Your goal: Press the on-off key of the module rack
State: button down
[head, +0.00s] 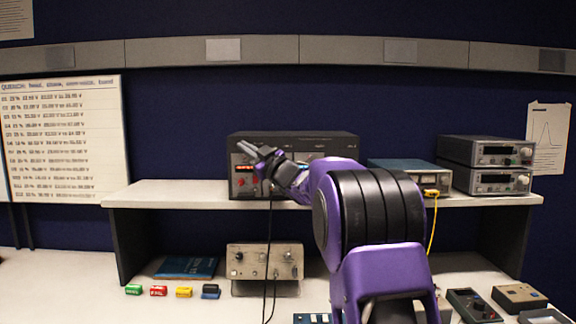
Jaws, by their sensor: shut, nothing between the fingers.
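A wide black rack unit (320,143), which looks like the module rack, stands on the raised shelf. It has a red display (245,168) and small red controls low on its left front. My gripper (252,150) is shut and empty, in front of the left part of this front face. I cannot tell whether it touches the face. My purple and black arm comes in from the lower right and covers much of the unit's right front. I cannot pick out the on-off key; the gripper and arm hide part of the panel.
The white shelf (170,193) also holds a blue-grey box (402,166) and two stacked grey instruments (488,166) at right. Below are a beige instrument (264,261) with dark cables hanging in front, a blue book (187,267), several small coloured blocks and handheld meters (471,304).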

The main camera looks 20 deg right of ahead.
dwell(0.4)
jog(key=shift+s+a+b, duration=0.15)
jog(key=shift+s+b, duration=0.2)
jog(key=shift+s, duration=0.1)
jog(key=s+b, duration=0.1)
jog(key=s, duration=0.1)
jog(key=s+a+b, duration=0.1)
jog(key=s+b, duration=0.1)
jog(key=s, duration=0.1)
jog(key=shift+s+a+b, duration=0.35)
jog(key=shift+a+b, duration=0.05)
